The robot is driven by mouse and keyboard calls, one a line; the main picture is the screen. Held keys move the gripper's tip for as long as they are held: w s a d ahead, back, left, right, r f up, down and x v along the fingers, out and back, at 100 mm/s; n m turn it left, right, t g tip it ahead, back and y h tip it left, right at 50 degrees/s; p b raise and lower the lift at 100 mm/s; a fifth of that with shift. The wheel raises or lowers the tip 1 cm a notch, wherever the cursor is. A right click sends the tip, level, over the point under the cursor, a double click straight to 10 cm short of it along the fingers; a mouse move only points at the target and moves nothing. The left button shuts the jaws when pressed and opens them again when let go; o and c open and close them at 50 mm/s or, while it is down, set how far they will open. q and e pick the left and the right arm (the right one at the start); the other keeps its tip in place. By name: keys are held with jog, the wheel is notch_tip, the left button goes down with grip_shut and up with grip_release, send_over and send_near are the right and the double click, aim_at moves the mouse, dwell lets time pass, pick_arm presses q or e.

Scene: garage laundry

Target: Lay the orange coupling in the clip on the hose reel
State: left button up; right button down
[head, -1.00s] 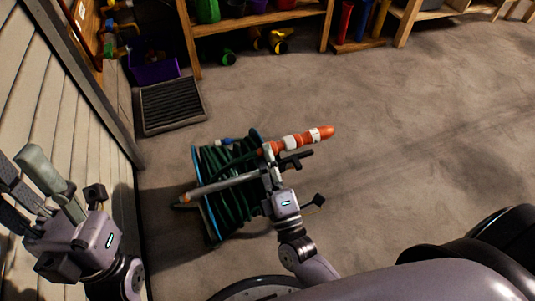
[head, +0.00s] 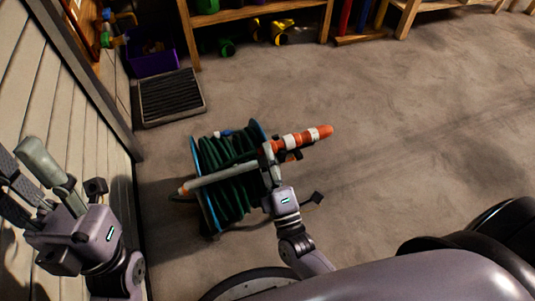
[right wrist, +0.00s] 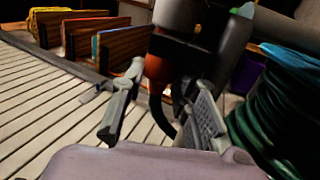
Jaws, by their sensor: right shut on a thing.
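The orange coupling (head: 323,131), with white bands, shows in the head view at the right side of the hose reel, slanting up to the right. The hose reel (head: 256,134) has green hose wound between blue-edged discs and stands on the floor. My right gripper (head: 268,158) is at the coupling's lower left end and is shut on it. In the right wrist view, an orange part (right wrist: 156,73) shows beyond the fingers, partly behind a dark body. The clip cannot be made out. My left gripper (head: 40,180) is open and empty by the left wall.
A grey bar (head: 215,178) lies across the reel. A dark mat (head: 172,97) and purple bin (head: 152,62) are behind it. Wooden shelving (head: 255,12) lines the back. The slatted wall (head: 105,190) is close on the left. The floor (head: 420,140) to the right is clear.

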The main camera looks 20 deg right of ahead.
jog(key=c, duration=1.2)
grip_release()
jog(key=shift+s, duration=0.1)
jog(key=shift+f, duration=0.2)
jog(key=v, duration=1.1)
jog(key=shift+s+r, duration=0.1)
jog(key=shift+s, duration=0.35)
